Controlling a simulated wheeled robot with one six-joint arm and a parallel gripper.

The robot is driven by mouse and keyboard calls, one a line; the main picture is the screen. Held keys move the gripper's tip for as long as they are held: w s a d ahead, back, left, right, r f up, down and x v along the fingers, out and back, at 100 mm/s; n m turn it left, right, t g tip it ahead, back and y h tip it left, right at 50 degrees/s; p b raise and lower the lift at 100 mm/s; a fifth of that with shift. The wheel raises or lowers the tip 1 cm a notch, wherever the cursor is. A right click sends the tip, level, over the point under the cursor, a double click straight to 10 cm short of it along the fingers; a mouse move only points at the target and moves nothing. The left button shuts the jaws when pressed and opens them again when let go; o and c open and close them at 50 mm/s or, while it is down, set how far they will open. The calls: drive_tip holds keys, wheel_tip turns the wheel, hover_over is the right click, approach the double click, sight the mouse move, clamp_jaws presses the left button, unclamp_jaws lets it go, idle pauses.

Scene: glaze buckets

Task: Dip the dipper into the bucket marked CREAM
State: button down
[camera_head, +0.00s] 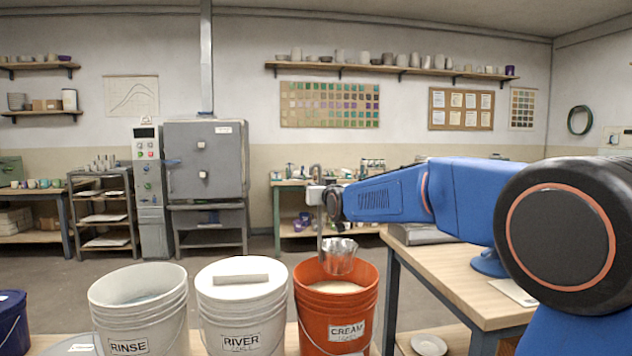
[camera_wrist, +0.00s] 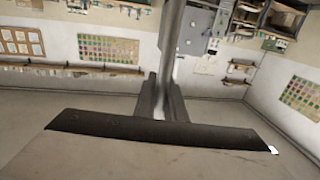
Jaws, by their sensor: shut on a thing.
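The orange bucket marked CREAM (camera_head: 310,320) stands upright and open at the front, with pale glaze (camera_head: 335,287) inside. My gripper (camera_head: 318,195) is shut on the handle of the metal dipper, well above the bucket. The dipper's cup (camera_head: 340,257) hangs upright at the bucket's mouth, overlapping its back rim in the picture. The cup's top is above the rim; its bottom appears above the glaze. In the wrist view, the handle (camera_wrist: 172,45) runs out from between the fingers (camera_wrist: 163,102); the cup is not visible there.
A white bucket marked RIVER (camera_head: 240,315) with a lid and a block on it stands left of CREAM. An open white bucket marked RINSE (camera_head: 140,315) stands farther left. A dark blue bucket (camera_head: 12,325) is at the left edge. A wooden-topped table (camera_head: 470,290) is close on the right.

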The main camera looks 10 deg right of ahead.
sight(337, 255)
drive_tip(key=s+f+t, duration=0.1)
drive_tip(key=s+f, duration=0.1)
drive_tip(key=f, duration=0.8)
drive_tip(key=s+f+t, duration=0.1)
drive_tip(key=s+f, duration=0.1)
drive_tip(key=f, duration=0.9)
drive_tip(key=shift+s+a+f+n, duration=0.15)
drive_tip(key=shift+s+a+n, duration=0.05)
drive_tip(key=shift+a+n, duration=0.25)
idle(0.5)
idle(3.3)
